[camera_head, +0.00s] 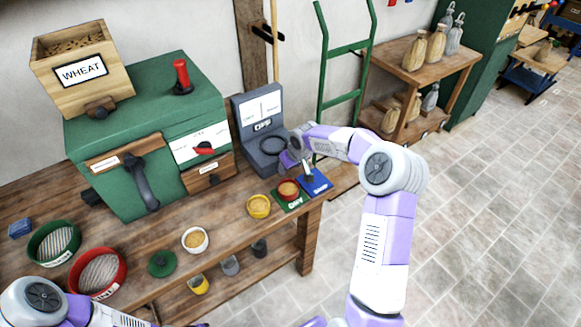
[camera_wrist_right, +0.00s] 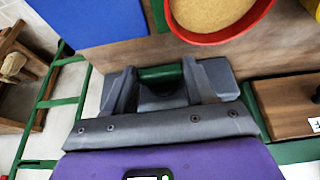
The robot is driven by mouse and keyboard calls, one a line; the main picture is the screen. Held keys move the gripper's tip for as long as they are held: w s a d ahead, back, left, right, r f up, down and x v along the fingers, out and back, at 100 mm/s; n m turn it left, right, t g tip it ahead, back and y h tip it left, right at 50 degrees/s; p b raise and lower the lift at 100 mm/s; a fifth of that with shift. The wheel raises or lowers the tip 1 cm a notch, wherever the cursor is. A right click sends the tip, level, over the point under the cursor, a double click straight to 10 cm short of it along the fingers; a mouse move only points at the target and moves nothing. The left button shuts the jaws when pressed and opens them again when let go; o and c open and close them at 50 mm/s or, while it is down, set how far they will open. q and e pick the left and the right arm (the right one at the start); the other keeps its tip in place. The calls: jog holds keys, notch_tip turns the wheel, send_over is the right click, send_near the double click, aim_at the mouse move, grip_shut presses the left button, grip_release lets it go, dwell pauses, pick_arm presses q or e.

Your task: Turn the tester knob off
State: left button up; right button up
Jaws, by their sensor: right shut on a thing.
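The grey tester (camera_head: 262,118) stands at the right end of the wooden workbench, with a pale screen on its upright panel and a dark ring on its base. My right gripper (camera_head: 285,162) is at the right side of the tester's base. In the right wrist view my right gripper (camera_wrist_right: 162,76) is shut on a green knob (camera_wrist_right: 161,73), with one grey finger on each side of it. The tester's grey base (camera_wrist_right: 217,77) shows behind the fingers. The knob is hidden in the head view. My left gripper is out of view; only part of that arm shows at the lower left.
A red bowl of grain (camera_head: 288,190) stands on a green mat beside a blue mat (camera_head: 316,182), close to my right gripper. A yellow bowl (camera_head: 259,206) and a white bowl (camera_head: 195,240) stand nearer. A green milling machine (camera_head: 140,125) is left of the tester.

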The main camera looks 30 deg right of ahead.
jog(key=shift+f, duration=0.1)
jog(key=o, duration=0.8)
jog(key=shift+c, duration=0.2)
jog(key=p+v, duration=0.2)
jog(key=v, duration=0.5)
jog(key=shift+r, duration=0.3)
jog(key=shift+s, duration=0.15)
